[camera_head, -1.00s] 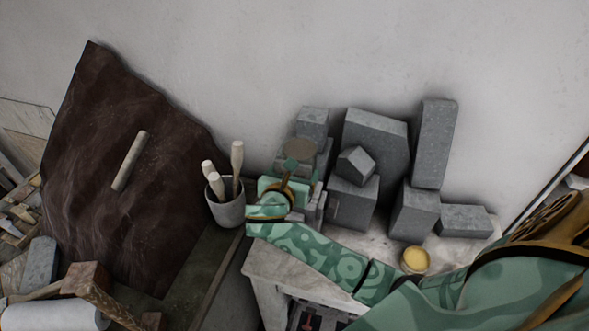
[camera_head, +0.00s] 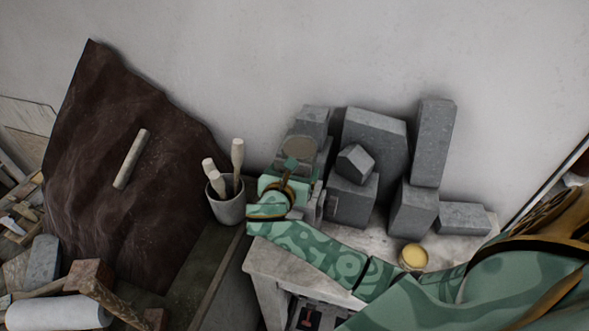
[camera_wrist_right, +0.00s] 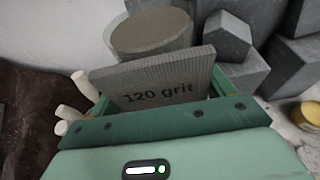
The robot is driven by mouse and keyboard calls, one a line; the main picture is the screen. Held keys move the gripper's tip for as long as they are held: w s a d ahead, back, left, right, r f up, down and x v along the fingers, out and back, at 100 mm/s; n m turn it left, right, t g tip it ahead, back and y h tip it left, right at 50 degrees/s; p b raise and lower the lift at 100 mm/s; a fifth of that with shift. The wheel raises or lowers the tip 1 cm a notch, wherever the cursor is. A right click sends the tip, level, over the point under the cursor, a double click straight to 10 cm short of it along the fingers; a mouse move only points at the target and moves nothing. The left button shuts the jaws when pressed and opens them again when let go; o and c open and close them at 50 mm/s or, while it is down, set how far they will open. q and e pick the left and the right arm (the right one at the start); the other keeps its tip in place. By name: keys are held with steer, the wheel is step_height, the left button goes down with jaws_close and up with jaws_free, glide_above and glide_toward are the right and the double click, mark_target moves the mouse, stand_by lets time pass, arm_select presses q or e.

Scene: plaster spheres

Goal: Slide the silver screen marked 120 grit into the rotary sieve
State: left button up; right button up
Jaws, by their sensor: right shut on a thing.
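The silver-grey mesh screen (camera_wrist_right: 165,73) has "120 grit" in dark letters on its face in the right wrist view. My right gripper (camera_head: 290,168) is shut on it, with green fingers on both sides of the plate. A round grey body with a speckled flat top, apparently the rotary sieve (camera_wrist_right: 150,30), stands just beyond the screen. Its round top also shows in the head view (camera_head: 298,148), just past my gripper. I cannot tell whether the screen touches it; the slot is hidden. In the head view I cannot make out the screen. My left gripper is not in view.
Grey stone blocks (camera_head: 375,139) crowd the bench to the right of the gripper. A cup (camera_head: 228,209) with wooden-handled tools stands close on its left. A small yellow-topped pot (camera_head: 413,257) sits near my right forearm. A plain wall is behind.

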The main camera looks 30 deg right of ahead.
stand_by(0.6)
steer(key=shift+p, duration=0.5)
stand_by(0.3)
steer(key=shift+p, duration=0.45)
steer(key=shift+f+b, duration=1.3)
steer(key=shift+f, duration=1.35)
steer(key=shift+r, duration=0.1)
steer(key=shift+r+p, duration=1.2)
steer(key=shift+p, duration=0.3)
steer(key=shift+r+p, duration=0.45)
steer(key=shift+r, duration=0.55)
